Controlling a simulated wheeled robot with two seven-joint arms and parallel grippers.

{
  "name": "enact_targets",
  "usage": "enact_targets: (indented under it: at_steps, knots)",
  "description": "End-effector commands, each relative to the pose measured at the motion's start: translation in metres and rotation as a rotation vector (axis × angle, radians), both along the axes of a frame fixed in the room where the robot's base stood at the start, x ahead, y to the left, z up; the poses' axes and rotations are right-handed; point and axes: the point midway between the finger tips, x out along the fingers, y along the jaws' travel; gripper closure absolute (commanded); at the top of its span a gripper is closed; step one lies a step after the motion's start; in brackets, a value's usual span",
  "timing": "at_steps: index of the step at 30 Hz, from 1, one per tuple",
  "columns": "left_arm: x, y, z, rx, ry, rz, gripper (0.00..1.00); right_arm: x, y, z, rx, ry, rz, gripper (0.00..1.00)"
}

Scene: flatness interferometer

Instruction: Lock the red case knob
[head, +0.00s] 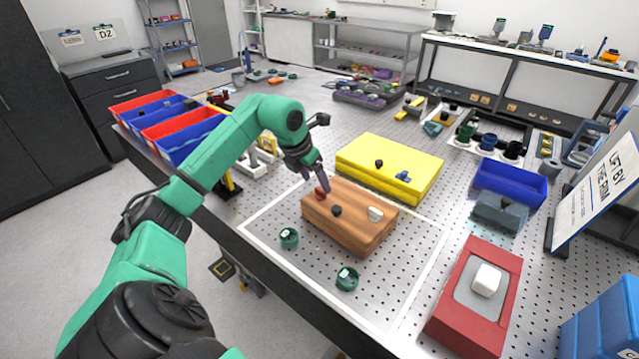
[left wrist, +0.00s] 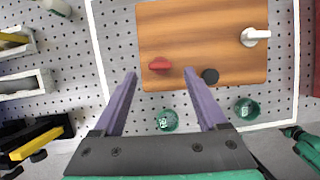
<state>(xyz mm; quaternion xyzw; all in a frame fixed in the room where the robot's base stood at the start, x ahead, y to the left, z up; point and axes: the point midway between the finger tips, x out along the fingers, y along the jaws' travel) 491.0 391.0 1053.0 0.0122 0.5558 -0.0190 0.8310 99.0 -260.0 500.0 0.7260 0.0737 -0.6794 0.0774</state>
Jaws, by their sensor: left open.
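The wooden case (head: 350,230) lies on the perforated table inside a white outline; it also shows in the left wrist view (left wrist: 200,25). On its top are a red knob (head: 320,194), a black knob (head: 337,211) and a white handle (head: 375,214). My left gripper (head: 318,186) is at the red knob's end of the case. In the left wrist view its purple fingers (left wrist: 160,74) are open, with the red knob (left wrist: 159,65) in line with the gap at the tips. I cannot tell whether they touch it.
Two green round pieces (head: 289,238) (head: 347,278) stand in front of the case. A yellow case (head: 390,160) is behind it and a red case (head: 475,300) is to the right. Red and blue bins (head: 190,145) line the left table edge. A blue bin (head: 510,183) stands farther right.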

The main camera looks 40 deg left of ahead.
Motion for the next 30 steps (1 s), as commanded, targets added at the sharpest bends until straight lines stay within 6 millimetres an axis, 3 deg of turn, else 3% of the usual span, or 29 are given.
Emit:
enact_targets:
  at_steps: [6, 14, 15, 21, 30]
  knots:
    - [0.014, -0.001, -0.032, -0.001, 0.0, 0.0, 0.25, 0.023, 0.002, 0.014, 0.003, -0.037, 0.001, 0.5]
    - [0.015, -0.001, -0.038, 0.001, 0.0, -0.002, 0.25, 0.019, 0.001, 0.013, 0.003, -0.031, 0.001, 0.5]
    - [0.015, -0.001, -0.038, 0.001, 0.0, -0.002, 0.29, 0.017, 0.001, 0.013, 0.003, -0.029, 0.001, 0.5]
    - [0.015, -0.001, -0.037, 0.001, -0.001, -0.002, 1.0, 0.015, 0.001, 0.013, 0.002, -0.025, 0.001, 0.5]
    - [0.015, 0.0, -0.037, 0.002, 0.0, -0.024, 1.0, 0.015, 0.001, 0.011, 0.002, -0.024, 0.001, 0.5]
